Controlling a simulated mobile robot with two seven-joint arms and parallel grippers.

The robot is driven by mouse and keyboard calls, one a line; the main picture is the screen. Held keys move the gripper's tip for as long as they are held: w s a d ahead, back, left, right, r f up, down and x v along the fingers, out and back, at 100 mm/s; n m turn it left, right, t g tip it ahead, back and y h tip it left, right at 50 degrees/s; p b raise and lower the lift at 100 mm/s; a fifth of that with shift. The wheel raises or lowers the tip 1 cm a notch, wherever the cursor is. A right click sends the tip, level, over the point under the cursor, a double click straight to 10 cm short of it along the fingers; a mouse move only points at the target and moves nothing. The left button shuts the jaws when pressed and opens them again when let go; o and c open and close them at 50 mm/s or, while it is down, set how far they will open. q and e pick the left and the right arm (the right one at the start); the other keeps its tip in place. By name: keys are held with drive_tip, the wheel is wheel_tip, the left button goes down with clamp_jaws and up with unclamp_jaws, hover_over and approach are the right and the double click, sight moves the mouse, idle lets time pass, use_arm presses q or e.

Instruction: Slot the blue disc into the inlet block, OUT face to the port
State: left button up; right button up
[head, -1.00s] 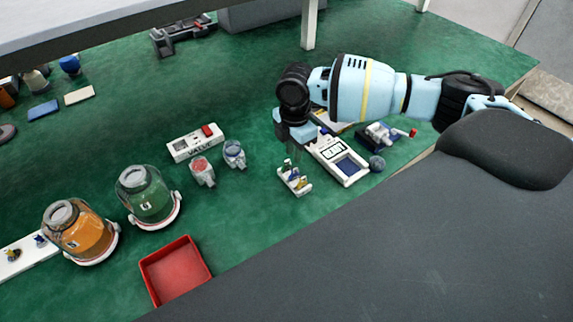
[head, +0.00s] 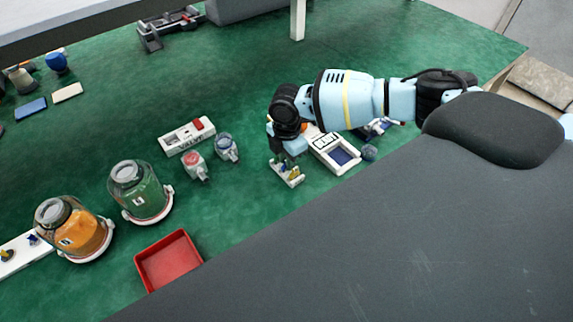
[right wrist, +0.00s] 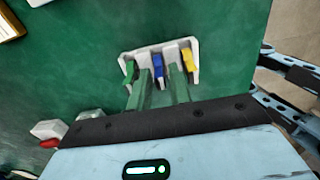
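A small white rack (right wrist: 124,58) holds a green disc (right wrist: 130,72), a blue disc (right wrist: 158,67) and a yellow disc (right wrist: 189,65) upright in a row. The rack also shows in the head view (head: 294,183). My right gripper (right wrist: 160,78) is open over the rack, with one finger on each side of the blue disc. I cannot tell whether the fingers touch it. The disc's OUT marking cannot be read. Two small clear-topped units, one red (head: 194,164) and one bluish (head: 227,148), stand left of the rack; which is the inlet block is unclear. My left gripper is out of view.
A red tray (head: 170,262) lies at the front. Orange (head: 80,235) and green (head: 142,195) canisters stand to the left. A white valve box (head: 187,137) is behind the small units. A white device with a dark screen (head: 335,152) is close right of the rack.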

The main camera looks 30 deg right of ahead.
drive_tip(key=shift+f, duration=0.1)
clamp_jaws()
wheel_tip(320, 180, up, 10)
idle(0.7)
